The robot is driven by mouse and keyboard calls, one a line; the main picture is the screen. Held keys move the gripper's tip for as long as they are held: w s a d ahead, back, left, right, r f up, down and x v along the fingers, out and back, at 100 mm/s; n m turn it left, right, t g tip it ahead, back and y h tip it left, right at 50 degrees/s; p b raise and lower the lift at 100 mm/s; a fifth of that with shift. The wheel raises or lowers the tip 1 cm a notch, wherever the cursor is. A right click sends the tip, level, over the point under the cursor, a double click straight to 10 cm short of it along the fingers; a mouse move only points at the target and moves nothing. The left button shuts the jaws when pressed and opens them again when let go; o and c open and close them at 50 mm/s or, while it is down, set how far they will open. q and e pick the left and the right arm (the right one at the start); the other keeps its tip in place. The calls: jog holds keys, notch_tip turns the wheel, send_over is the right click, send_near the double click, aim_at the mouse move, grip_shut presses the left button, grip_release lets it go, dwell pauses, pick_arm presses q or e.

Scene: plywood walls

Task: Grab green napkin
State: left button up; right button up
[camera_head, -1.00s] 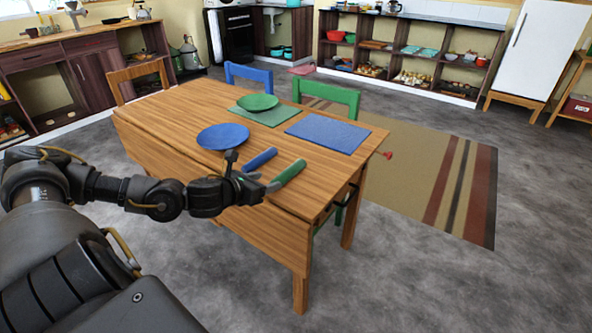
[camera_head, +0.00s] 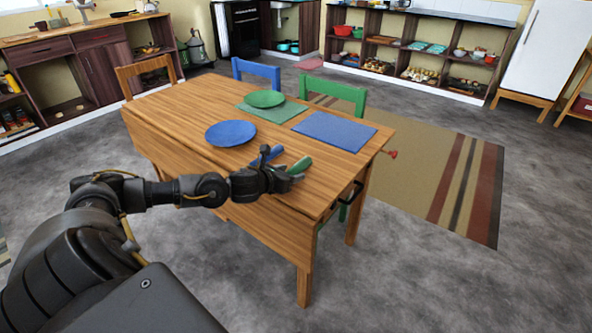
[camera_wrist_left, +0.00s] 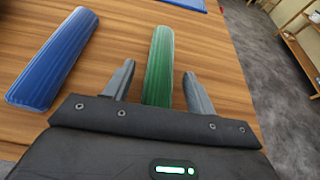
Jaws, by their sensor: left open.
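The green napkin (camera_head: 299,166) is a rolled green cloth lying on the wooden table (camera_head: 190,105). In the left wrist view the green napkin (camera_wrist_left: 160,62) runs away from me, with its near end between the two fingers. My left gripper (camera_head: 290,178) is open at its near end; the same gripper (camera_wrist_left: 158,85) shows a finger on each side of the napkin, apart from it. A rolled blue napkin (camera_head: 267,155) lies to the left of the green one; it also shows in the left wrist view (camera_wrist_left: 55,60). My right gripper is not in view.
A blue plate (camera_head: 230,133) and a green plate (camera_head: 264,99) on a green mat (camera_head: 285,112) are farther back on the table. A blue mat (camera_head: 335,131) lies right of them. Blue (camera_head: 257,73) and green (camera_head: 335,92) chairs stand behind the table.

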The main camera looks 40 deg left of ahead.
pick_arm(q)
jog(key=shift+w+f, duration=0.2)
jog(key=shift+w, duration=0.2)
jog(key=c, duration=1.1)
jog(key=shift+o, duration=0.2)
